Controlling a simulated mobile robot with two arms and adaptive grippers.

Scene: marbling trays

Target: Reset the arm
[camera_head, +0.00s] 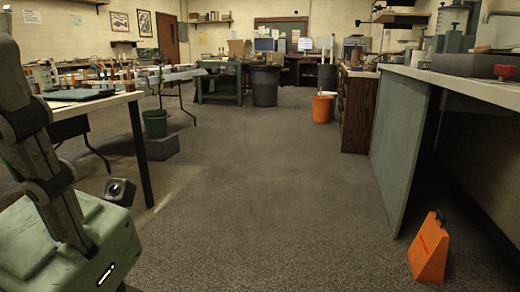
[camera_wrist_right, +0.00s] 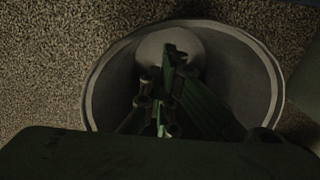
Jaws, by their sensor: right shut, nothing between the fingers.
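My right gripper (camera_wrist_right: 172,55) shows in the right wrist view. Its dark green fingers are together and hold nothing. It points down over a round grey shape with a pale rim; I cannot tell whether that is a container or part of my own base. In the head view one of my dark arm links stands at the left, above a green housing of mine. No fingers of my left gripper show in either view, and the right arm is not in the head view.
A long counter (camera_head: 400,150) runs along the right. An orange wedge-shaped sign (camera_head: 428,250) and an orange bucket (camera_head: 322,108) stand on the floor. The middle floor (camera_head: 260,190) is clear.

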